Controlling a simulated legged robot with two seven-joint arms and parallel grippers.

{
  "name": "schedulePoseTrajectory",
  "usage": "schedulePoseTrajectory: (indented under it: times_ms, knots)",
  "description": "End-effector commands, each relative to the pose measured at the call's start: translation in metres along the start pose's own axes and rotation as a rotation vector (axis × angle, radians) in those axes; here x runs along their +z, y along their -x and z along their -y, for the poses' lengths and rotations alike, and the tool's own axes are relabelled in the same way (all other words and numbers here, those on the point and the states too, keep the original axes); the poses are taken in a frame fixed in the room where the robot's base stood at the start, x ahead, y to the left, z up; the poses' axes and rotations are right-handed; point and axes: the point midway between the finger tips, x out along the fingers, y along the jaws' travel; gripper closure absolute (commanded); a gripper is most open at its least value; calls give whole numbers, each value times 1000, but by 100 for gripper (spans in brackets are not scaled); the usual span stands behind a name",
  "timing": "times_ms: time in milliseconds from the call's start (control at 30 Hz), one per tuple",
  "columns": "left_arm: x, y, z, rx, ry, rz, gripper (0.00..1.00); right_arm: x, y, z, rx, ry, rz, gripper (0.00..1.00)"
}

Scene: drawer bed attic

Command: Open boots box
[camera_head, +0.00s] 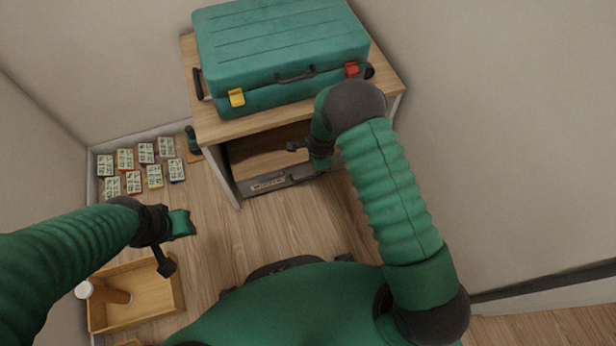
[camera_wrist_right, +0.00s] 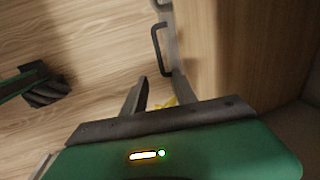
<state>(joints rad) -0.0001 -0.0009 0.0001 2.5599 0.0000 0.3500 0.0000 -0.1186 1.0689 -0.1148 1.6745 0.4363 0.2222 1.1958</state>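A low box front with a pale label (camera_head: 268,184) sits at the foot of the wooden cabinet, under its open-looking compartment; the lettering is too small to read. My right gripper (camera_head: 297,147) hangs in front of the compartment, above the box front. In the right wrist view, the right gripper's two fingers (camera_wrist_right: 160,92) stand apart with nothing clearly between them. A dark bar handle (camera_wrist_right: 160,48) shows just beyond the fingertips, apart from them. My left gripper (camera_head: 174,245) is at the left above the floor, away from the cabinet; its finger opening is unclear.
A teal suitcase (camera_head: 280,50) with yellow and red latches lies on the cabinet top (camera_head: 235,128). Several small cards (camera_head: 145,153) lie by the left wall. Floor before the cabinet is clear.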

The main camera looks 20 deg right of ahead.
Motion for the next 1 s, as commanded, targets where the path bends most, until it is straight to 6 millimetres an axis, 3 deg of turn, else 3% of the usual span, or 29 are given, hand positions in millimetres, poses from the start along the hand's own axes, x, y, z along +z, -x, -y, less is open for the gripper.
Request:
schedulePoseTrajectory:
  times_ms: [33, 100, 400, 567, 833, 1000]
  knots:
    - [4, -17, 0, 0, 0, 1, 64, 0, -24, -3, 2, 0, 0, 66]
    - [7, -29, 0, 0, 0, 1, 64, 0, -43, -3, 2, 1, 0, 66]
    - [17, -71, 0, 0, 0, 1, 64, 0, -112, -2, 0, 3, 0, 66]
    - [19, -79, 0, 0, 0, 1, 64, 0, -126, -1, 0, 3, 0, 66]
    - [18, -78, 0, 0, 0, 1, 64, 0, -126, 0, 0, 3, 0, 66]
    - [18, -78, 0, 0, 0, 1, 64, 0, -126, 0, 1, 3, 0, 85]
